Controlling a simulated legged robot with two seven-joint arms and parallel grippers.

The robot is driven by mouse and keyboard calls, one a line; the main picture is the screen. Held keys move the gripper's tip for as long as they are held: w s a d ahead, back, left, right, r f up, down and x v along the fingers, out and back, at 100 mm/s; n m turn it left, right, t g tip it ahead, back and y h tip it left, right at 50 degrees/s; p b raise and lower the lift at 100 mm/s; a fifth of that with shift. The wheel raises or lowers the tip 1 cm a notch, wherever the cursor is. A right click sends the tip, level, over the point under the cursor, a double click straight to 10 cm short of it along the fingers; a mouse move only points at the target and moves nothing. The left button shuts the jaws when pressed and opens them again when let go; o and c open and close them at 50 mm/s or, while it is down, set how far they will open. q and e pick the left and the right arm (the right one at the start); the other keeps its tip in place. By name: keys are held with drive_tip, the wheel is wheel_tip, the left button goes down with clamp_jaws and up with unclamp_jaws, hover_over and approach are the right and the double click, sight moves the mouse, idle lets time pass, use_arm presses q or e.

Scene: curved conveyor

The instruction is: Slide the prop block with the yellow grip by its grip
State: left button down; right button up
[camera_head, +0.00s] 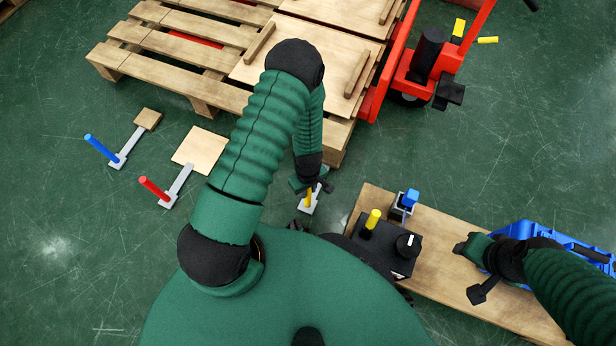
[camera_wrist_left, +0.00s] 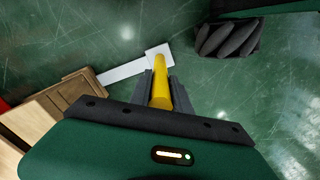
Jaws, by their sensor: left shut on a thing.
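The prop block's yellow grip (camera_wrist_left: 160,88) stands up from a pale metal base plate (camera_wrist_left: 158,57), with a pale bar (camera_wrist_left: 122,72) running left toward wood beside the pallet. Whether that wood is the prop block or part of the pallet, I cannot tell. My left gripper (camera_head: 312,187) is shut on the yellow grip, which also shows in the head view (camera_head: 309,196). The base plate is on or close to the floor; the gripper and arm hide much of it. My right gripper (camera_head: 472,268) is open and empty above the plank.
A pallet (camera_head: 200,95) with boards lies ahead, beside a red pallet jack (camera_head: 408,70). Props with a blue grip (camera_head: 101,148) and a red grip (camera_head: 154,189) lie left.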

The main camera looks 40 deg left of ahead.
use_arm(q)
drive_tip(key=c, duration=1.1)
unclamp_jaws()
wheel_tip(320, 180, up, 17)
drive_tip(key=p, duration=1)
drive_tip(key=shift+f, duration=0.1)
